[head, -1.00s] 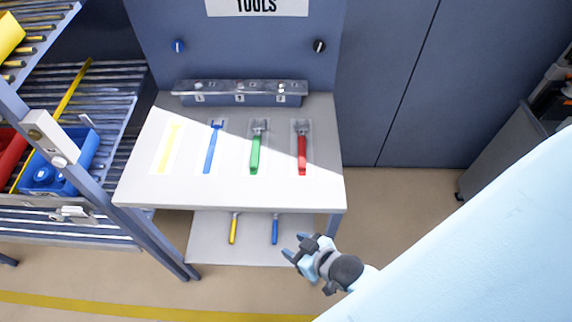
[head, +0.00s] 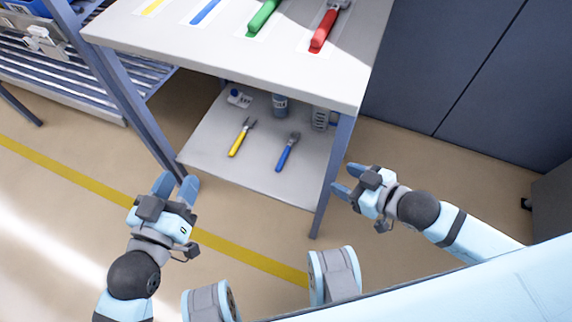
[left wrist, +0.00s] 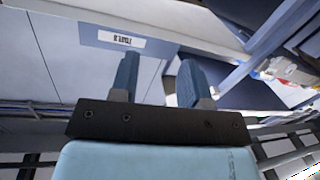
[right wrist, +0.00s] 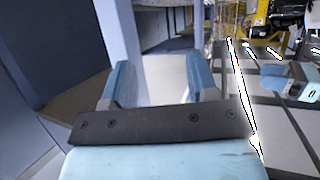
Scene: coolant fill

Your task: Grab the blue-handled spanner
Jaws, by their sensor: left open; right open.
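The blue-handled spanner (head: 287,152) lies on the lower shelf of the tool table, its grey head pointing away from me. A yellow-handled tool (head: 240,138) lies to its left. My right gripper (head: 344,180) is open and empty, to the right of the shelf and of the table's front right leg. It also shows in the right wrist view (right wrist: 156,84). My left gripper (head: 176,186) is open and empty, in front of the shelf's left corner. It also shows in the left wrist view (left wrist: 158,78). Neither gripper touches the spanner.
The tabletop (head: 230,62) overhangs the lower shelf (head: 207,142). It holds a green tool (head: 263,17), a red tool (head: 325,30) and a blue outline (head: 205,12). A bottle (head: 280,105) and small items stand at the shelf's back. The table leg (head: 334,170) bounds its right side.

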